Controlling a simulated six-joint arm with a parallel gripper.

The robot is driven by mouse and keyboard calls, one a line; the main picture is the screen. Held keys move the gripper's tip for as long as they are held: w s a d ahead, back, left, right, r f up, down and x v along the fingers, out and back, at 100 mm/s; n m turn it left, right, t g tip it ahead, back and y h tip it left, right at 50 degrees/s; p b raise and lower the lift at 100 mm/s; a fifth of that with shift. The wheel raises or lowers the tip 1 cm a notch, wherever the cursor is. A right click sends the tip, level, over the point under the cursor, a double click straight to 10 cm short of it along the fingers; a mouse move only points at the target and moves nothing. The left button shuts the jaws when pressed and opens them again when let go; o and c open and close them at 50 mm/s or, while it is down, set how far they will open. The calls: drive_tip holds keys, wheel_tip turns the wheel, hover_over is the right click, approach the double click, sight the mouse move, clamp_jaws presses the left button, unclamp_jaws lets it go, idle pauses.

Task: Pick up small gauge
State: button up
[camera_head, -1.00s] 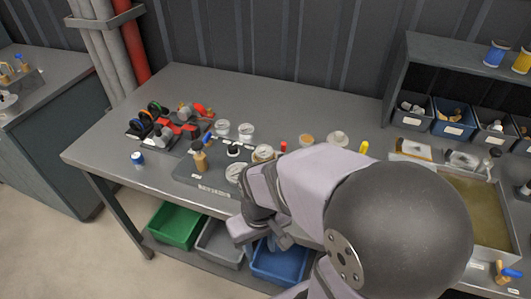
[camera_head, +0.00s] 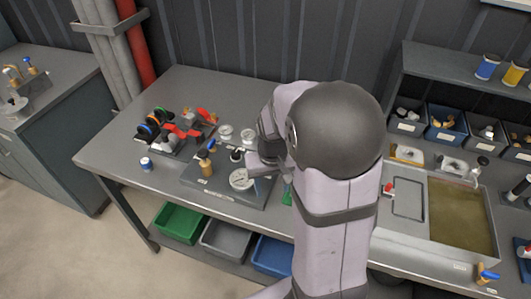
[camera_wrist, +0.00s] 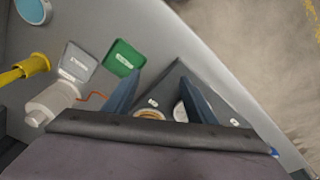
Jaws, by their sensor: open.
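My gripper (camera_wrist: 159,78) is open, its two dark blue fingers spread in the wrist view. A round brass-rimmed item (camera_wrist: 150,114), possibly a gauge, shows low between the fingers, partly cut off by the gripper body. A pale round dial (camera_wrist: 180,111) sits beside it, near the right finger. In the head view a large white-faced gauge (camera_head: 241,179) lies on the dark mat (camera_head: 215,190). Two smaller white round gauges (camera_head: 225,132) (camera_head: 248,136) stand behind the mat. My arm hides the fingertips there. I cannot tell which item is the small gauge.
A brown-handled tool (camera_head: 205,163) stands on the mat. Red-handled valves (camera_head: 190,130) lie to the left, with a blue-and-white jar (camera_head: 146,164) in front. A tray (camera_head: 462,215) is right.

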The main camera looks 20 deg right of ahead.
drive_tip(key=w+d+r+m+t+h, duration=0.1)
drive_tip(key=w+r+t, duration=0.15)
drive_tip(key=w, duration=0.25)
drive_tip(key=w+d+r+m+t, duration=0.1)
drive_tip(key=w+d+r, duration=0.15)
drive_tip(key=w, duration=0.25)
drive_tip(key=shift+a+p+x, duration=0.15)
drive_tip(key=shift+p+x, duration=0.5)
drive_tip(key=shift+x, duration=1.05)
drive_tip(key=shift+a+p+x, duration=0.15)
drive_tip(key=shift+p+x, duration=0.5)
drive_tip(key=shift+x, duration=1.05)
drive_tip(key=shift+s+f, duration=0.1)
drive_tip(key=shift+s, duration=0.05)
drive_tip(key=c, duration=1)
